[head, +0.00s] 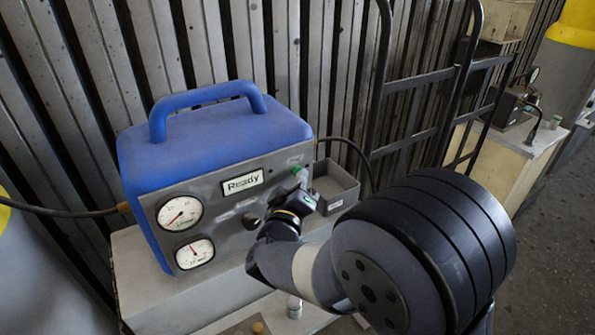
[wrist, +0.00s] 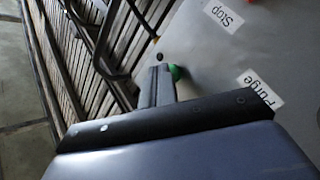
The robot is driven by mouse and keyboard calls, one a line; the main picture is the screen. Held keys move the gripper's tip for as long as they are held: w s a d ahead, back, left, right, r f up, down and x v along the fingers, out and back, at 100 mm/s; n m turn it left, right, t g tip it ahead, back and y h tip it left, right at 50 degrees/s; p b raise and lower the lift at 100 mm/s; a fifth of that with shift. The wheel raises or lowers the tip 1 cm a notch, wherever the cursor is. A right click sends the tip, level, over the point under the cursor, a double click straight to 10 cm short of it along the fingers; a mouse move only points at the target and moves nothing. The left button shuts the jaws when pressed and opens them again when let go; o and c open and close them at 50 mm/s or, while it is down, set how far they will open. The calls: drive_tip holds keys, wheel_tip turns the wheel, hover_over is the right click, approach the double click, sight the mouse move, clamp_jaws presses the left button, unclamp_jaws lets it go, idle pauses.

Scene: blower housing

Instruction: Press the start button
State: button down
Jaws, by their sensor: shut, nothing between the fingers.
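The blue unit (head: 205,140) has a grey front panel (head: 235,205) with a "Ready" display (head: 243,182). A green button (head: 300,171) is at the panel's upper right, below a small label too small to read. In the wrist view the green button (wrist: 177,72) shows beside my fingertips, partly hidden by them. My gripper (head: 303,184) is shut and empty, its tips close to the green button; I cannot tell whether they touch. The wrist view also shows my gripper (wrist: 160,70), a "Stop" label (wrist: 223,15) and a "Purge" label (wrist: 260,88). No start label is legible.
Two gauges (head: 180,215) and a dark knob (head: 250,220) are on the panel. A grey open tray (head: 335,187) stands right of the unit. A black hand-truck frame (head: 455,80) stands behind at right. A hose (head: 65,212) runs in from the left.

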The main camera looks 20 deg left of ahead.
idle(0.3)
drive_tip(key=shift+s+d, duration=0.3)
drive_tip(key=shift+d, duration=0.05)
drive_tip(key=s+d, duration=0.4)
drive_tip(key=shift+d, duration=0.25)
idle(0.4)
idle(0.5)
